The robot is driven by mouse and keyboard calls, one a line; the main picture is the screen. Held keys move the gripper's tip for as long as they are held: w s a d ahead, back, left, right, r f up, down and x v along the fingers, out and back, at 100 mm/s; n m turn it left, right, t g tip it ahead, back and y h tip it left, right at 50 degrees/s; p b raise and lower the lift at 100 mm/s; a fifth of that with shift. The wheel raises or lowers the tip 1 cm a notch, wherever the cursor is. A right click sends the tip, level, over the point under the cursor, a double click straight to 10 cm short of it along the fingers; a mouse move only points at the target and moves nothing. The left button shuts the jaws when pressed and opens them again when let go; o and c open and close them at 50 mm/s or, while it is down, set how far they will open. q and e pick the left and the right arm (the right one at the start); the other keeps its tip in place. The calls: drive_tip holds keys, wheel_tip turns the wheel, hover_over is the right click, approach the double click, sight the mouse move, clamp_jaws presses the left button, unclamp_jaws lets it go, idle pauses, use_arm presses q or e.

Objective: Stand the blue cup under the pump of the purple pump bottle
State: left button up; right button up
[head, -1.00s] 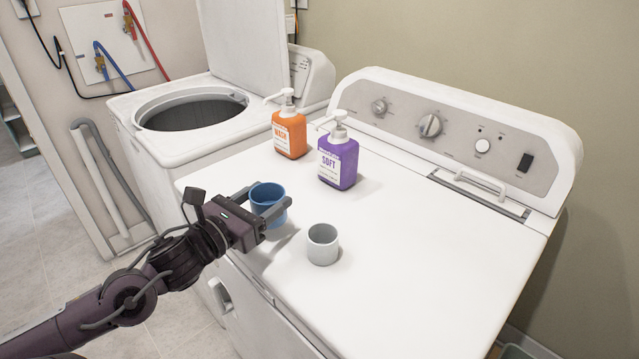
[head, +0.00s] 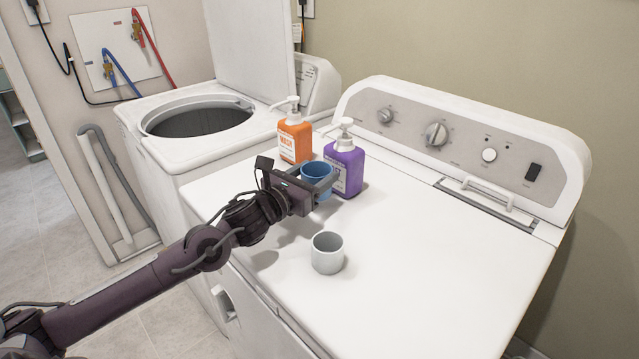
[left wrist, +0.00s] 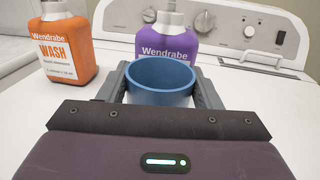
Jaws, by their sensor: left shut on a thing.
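The blue cup (head: 317,171) is upright between the fingers of my left gripper (head: 322,182), which is shut on it. In the left wrist view the cup (left wrist: 160,76) sits between the two grey fingers of the gripper (left wrist: 163,84). The purple pump bottle (head: 346,166) stands on the white dryer top just behind and to the right of the cup. Its white pump (head: 344,126) has a spout pointing left, above and behind the cup. In the wrist view the bottle (left wrist: 166,37) is directly beyond the cup. I cannot tell whether the cup touches the dryer top.
An orange pump bottle (head: 295,141) stands left of the purple one, close to the gripper. A grey cup (head: 327,253) stands nearer on the dryer top (head: 430,260). The open washer (head: 160,150) is at the left. The dryer's right side is clear.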

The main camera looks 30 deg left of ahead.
use_arm(q)
drive_tip(key=shift+w+d+r, duration=0.1)
drive_tip(key=shift+w, duration=0.5)
drive_tip(key=shift+w+d+f, duration=0.1)
drive_tip(key=shift+w+f, duration=0.1)
drive_tip(key=shift+w, duration=0.1)
wheel_tip(320, 180, down, 3)
drive_tip(key=shift+p, duration=0.4)
drive_tip(key=shift+f, duration=0.25)
drive_tip(key=o, duration=1)
drive_tip(key=shift+c, duration=0.2)
use_arm(e)
drive_tip(key=shift+s+a+r, duration=0.1)
drive_tip(key=shift+r, duration=0.2)
